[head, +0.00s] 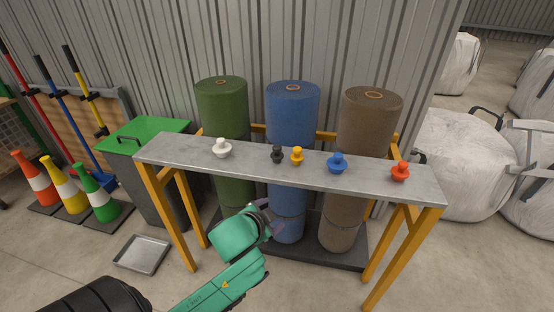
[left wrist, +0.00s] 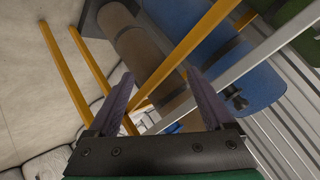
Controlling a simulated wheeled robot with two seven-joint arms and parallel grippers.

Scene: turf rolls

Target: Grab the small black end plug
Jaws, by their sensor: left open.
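The small black end plug (head: 277,155) stands on the grey shelf top (head: 250,168), just left of a yellow plug (head: 297,156). In the left wrist view a small black shape that looks like this plug (left wrist: 237,99) shows against the blue roll, beyond the right-hand finger. My left gripper (head: 268,217) is in front of the shelf and below its top, apart from the plug. In the left wrist view its two fingers (left wrist: 165,105) are spread with nothing between them. My right gripper does not show.
A white plug (head: 222,149) stands left on the shelf; a blue plug (head: 337,163) and red plug (head: 400,172) stand right. Green (head: 222,105), blue (head: 292,108) and brown (head: 370,120) turf rolls stand behind. Yellow legs (head: 166,215) hold up the shelf.

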